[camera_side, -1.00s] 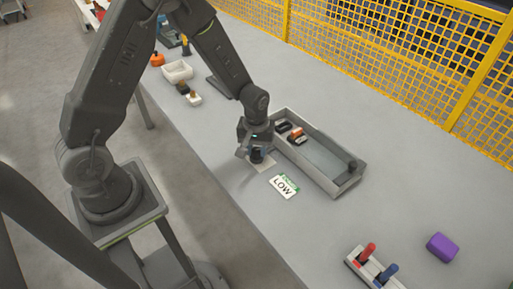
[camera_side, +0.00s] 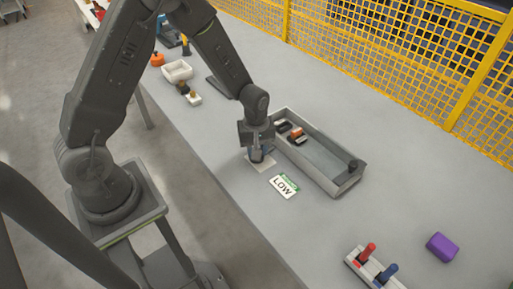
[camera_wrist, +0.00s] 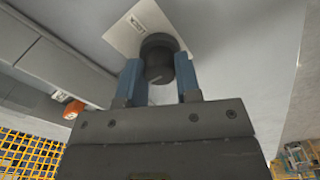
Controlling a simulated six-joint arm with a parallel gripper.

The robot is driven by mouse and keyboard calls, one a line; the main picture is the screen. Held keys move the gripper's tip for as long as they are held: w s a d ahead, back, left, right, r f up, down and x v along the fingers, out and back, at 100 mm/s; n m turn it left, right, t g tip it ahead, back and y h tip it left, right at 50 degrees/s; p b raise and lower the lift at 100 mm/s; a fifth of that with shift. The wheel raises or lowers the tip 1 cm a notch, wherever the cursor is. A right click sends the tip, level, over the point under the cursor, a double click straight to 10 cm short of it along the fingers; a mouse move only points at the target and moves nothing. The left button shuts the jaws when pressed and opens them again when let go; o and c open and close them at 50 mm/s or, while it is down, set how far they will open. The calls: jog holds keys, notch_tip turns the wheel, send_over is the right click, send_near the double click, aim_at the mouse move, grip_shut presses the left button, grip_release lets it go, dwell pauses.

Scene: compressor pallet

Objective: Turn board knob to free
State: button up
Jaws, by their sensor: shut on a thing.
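In the side view my gripper (camera_side: 258,156) points down over the board plate (camera_side: 261,165), and the fingers mostly hide the knob there.
A grey tray (camera_side: 345,190) with several small parts lies just right of my gripper. A green-and-white LOW card (camera_side: 284,186) lies in front. A red lever (camera_side: 367,254), a blue lever (camera_side: 387,273) and a purple block (camera_side: 442,247) are at lower right. A yellow mesh fence (camera_side: 400,60) runs behind.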

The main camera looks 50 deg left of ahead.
jog(key=o, duration=0.9)
jog(key=shift+s+r, duration=0.15)
jog(key=shift+r, duration=6.8)
jog(key=s+d+r+m+t, duration=0.1)
jog(key=s+r+m, duration=0.3)
jog(key=s, duration=0.2)
jog(key=s+d+r+m+t, duration=0.1)
jog(key=s+r+m+t, duration=0.1)
jog(key=s+r+m, duration=0.2)
jog(key=s+d+r+m+t, duration=0.1)
jog(key=s+r+m+t, duration=0.1)
jog(key=s+r+m, duration=0.2)
jog(key=shift+s+r+m, duration=0.15)
jog(key=shift+s+r, duration=0.15)
jog(key=shift+s, duration=0.35)
jog(key=shift+s+r+m, duration=0.1)
jog(key=shift+s+r, duration=0.25)
jog(key=shift+s, duration=0.3)
jog(key=shift+s+r+m, duration=0.15)
jog(key=shift+s+r, duration=0.15)
jog(key=shift+s, duration=0.35)
